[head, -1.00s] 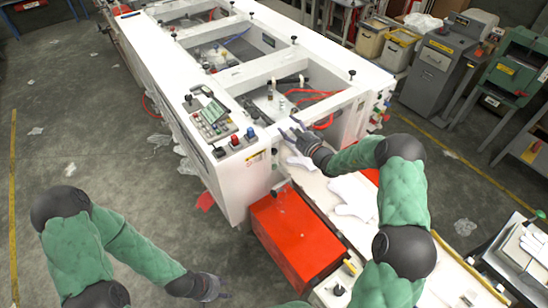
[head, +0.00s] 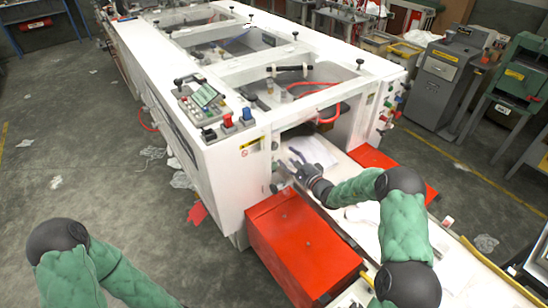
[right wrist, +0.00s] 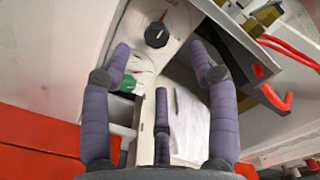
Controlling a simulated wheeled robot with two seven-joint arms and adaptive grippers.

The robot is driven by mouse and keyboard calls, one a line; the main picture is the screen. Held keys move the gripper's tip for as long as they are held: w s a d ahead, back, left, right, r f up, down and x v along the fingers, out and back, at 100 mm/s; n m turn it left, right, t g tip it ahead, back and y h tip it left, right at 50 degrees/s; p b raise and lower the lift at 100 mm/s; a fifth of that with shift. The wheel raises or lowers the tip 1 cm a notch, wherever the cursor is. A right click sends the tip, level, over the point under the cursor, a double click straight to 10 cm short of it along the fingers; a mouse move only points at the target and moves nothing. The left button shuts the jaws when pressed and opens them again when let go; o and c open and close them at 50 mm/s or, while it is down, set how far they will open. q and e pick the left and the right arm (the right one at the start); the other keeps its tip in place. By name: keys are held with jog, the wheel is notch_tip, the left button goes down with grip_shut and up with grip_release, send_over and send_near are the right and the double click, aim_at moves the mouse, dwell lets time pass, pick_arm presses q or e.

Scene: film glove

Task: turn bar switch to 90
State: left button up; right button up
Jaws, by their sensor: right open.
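The bar switch (right wrist: 157,35) is a round black knob with a light mark on it, on a pale dial plate at the top of the right wrist view. I cannot tell how close the fingertips are to the panel. In the head view the right gripper (head: 294,168) is at the end of the white machine, above the red box, and hides the switch. My left forearm shows, but its gripper is out of the frame.
A green knob (right wrist: 127,83) sits close to the left finger. A red box (head: 300,245) stands below the gripper. A white conveyor (head: 365,225) with pale gloves runs beside it. A control panel (head: 215,105) is on top of the machine.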

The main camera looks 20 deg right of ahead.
jog(key=x, duration=0.3)
jog(key=b+x, duration=0.1)
jog(key=x, duration=0.3)
jog(key=f+b+x, duration=0.1)
jog(key=x, duration=0.2)
jog(key=shift+w+a+f, duration=0.1)
jog(key=shift+w+a, duration=0.05)
jog(key=shift+w, duration=0.25)
jog(key=c, duration=1.2)
